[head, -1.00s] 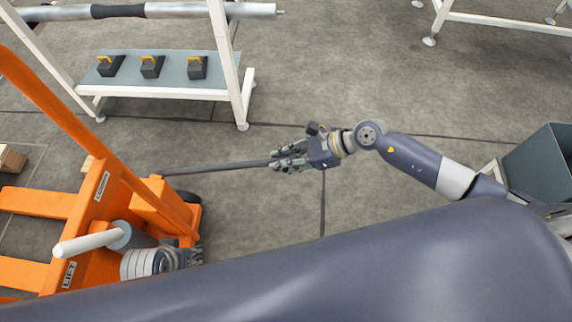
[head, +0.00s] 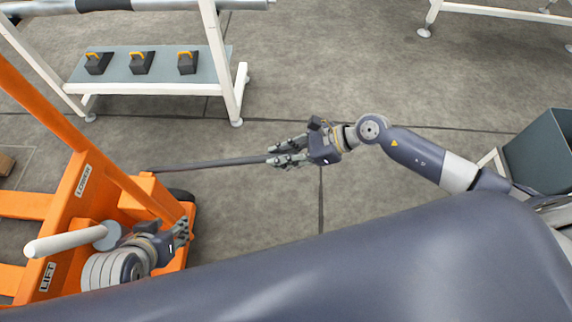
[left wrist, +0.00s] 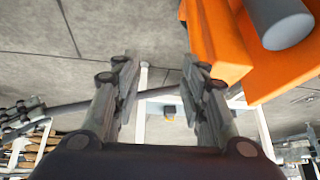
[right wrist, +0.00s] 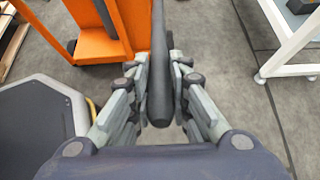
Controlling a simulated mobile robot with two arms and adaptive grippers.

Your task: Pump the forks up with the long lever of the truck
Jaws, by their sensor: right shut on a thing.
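The orange truck (head: 67,205) stands at the left of the head view, with LOWER and LIFT labels on its frame. Its long dark lever (head: 215,163) sticks out to the right, nearly level. My right gripper (head: 272,154) is shut on the lever near its outer end; the right wrist view shows the lever (right wrist: 159,75) between the fingers (right wrist: 160,88). My left gripper (head: 184,230) is beside the truck's orange body, near a white-handled grey part (head: 70,243). In the left wrist view its fingers (left wrist: 160,70) are apart with nothing between them.
A white-framed rack (head: 150,68) with several black, orange-handled blocks on its shelf stands behind the lever. A dark green bin (head: 540,150) is at the right. The floor between them is clear.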

